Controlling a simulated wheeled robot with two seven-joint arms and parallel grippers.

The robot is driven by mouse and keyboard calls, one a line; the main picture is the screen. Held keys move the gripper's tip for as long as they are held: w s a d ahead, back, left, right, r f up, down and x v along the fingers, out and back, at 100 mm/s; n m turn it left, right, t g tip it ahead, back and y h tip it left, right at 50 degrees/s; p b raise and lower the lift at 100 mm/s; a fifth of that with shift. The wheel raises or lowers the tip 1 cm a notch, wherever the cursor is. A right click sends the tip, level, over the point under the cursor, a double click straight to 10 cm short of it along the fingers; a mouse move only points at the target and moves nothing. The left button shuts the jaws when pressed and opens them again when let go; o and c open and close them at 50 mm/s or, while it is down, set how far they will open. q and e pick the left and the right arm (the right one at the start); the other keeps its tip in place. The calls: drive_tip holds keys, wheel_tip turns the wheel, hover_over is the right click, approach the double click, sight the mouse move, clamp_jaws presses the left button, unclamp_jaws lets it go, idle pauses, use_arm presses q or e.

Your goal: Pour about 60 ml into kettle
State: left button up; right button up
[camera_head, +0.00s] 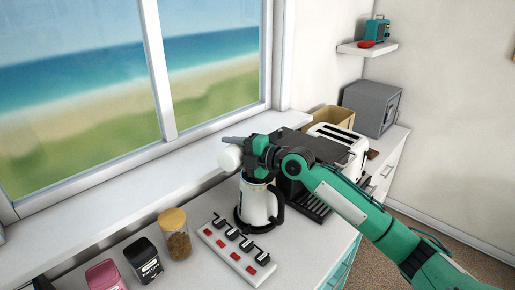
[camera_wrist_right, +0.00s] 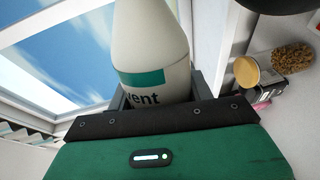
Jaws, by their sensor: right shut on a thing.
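A white kettle (camera_head: 256,203) with a black handle and dark base stands on the counter, in the middle of the head view. My right gripper (camera_head: 240,147) is above the kettle's top and partly covers it. It is shut on a white bottle (camera_head: 229,158), whose pale rounded part sticks out at the kettle's upper left. In the right wrist view the bottle (camera_wrist_right: 150,45) sits between the fingers, with a teal band and lettering ending in "vent". The bottle's mouth and any liquid cannot be made out. My left gripper is not in view.
A switched power strip (camera_head: 235,248) lies in front of the kettle. A lidded jar (camera_head: 175,234), black canister (camera_head: 144,261) and pink canister (camera_head: 105,275) stand left. A black appliance (camera_head: 313,203), white toaster (camera_head: 333,143) and grey box (camera_head: 372,106) stand right. The window (camera_head: 120,85) is behind.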

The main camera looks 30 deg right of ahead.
drive_tip(key=shift+r+m, duration=0.25)
drive_tip(key=shift+m, duration=0.05)
idle(0.7)
drive_tip(key=f+n, duration=0.3)
drive_tip(key=shift+s+a+f+h, duration=0.15)
drive_tip(key=shift+a+f+h, duration=0.05)
drive_tip(key=shift+h, duration=0.1)
drive_tip(key=shift+s+a+f+n+t, duration=0.15)
drive_tip(key=shift+a+f+n, duration=0.05)
drive_tip(key=shift+f+n, duration=0.35)
drive_tip(key=shift+s+a+f+n+t, duration=0.2)
drive_tip(key=shift+f+n, duration=0.2)
drive_tip(key=shift+n, duration=0.15)
idle(1.0)
